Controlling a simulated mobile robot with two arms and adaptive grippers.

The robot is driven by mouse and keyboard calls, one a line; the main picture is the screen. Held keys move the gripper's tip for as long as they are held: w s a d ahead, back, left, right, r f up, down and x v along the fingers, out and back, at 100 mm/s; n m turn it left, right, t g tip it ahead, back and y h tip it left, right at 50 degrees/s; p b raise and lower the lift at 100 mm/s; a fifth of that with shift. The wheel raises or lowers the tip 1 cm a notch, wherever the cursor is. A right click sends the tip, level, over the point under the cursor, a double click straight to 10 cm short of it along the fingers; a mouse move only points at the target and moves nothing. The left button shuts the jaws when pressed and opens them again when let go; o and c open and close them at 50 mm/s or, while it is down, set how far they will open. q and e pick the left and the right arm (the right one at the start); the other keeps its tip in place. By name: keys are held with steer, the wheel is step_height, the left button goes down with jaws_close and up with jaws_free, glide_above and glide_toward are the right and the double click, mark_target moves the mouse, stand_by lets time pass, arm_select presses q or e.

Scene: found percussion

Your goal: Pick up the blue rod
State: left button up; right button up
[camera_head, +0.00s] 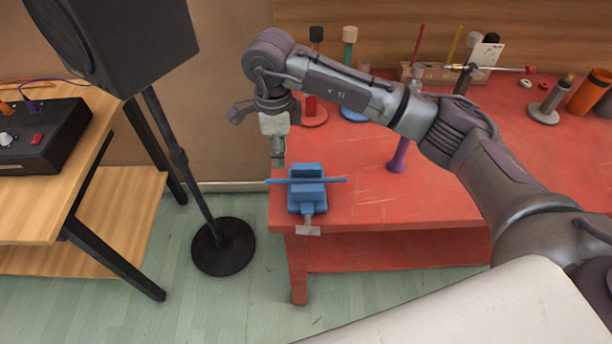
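A thin blue rod (333,180) lies level across the top of a blue vise (308,203) at the left front corner of the red table (370,215). Both its ends stick out past the vise's sides. My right gripper (278,158) points down at the table's left edge, just behind the rod's left end. It appears apart from the rod. Its fingers are small and seen edge-on, so I cannot tell whether they are open or shut. My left gripper is not in view.
A purple-handled object (400,155) stands right of the vise, partly under my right arm. Several coloured cylinders and an orange cup (588,92) stand farther back. A black speaker (115,40) on a stand and a wooden desk (50,195) are left. The table's front middle is clear.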

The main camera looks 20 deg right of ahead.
mark_target(281, 180)
step_height(281, 180, down, 3)
step_height(281, 180, down, 4)
steer(key=shift+w+f+p, duration=0.1)
steer(key=shift+w+p, duration=0.05)
steer(key=shift+p, duration=0.9)
steer(key=shift+f, duration=0.55)
jaws_close()
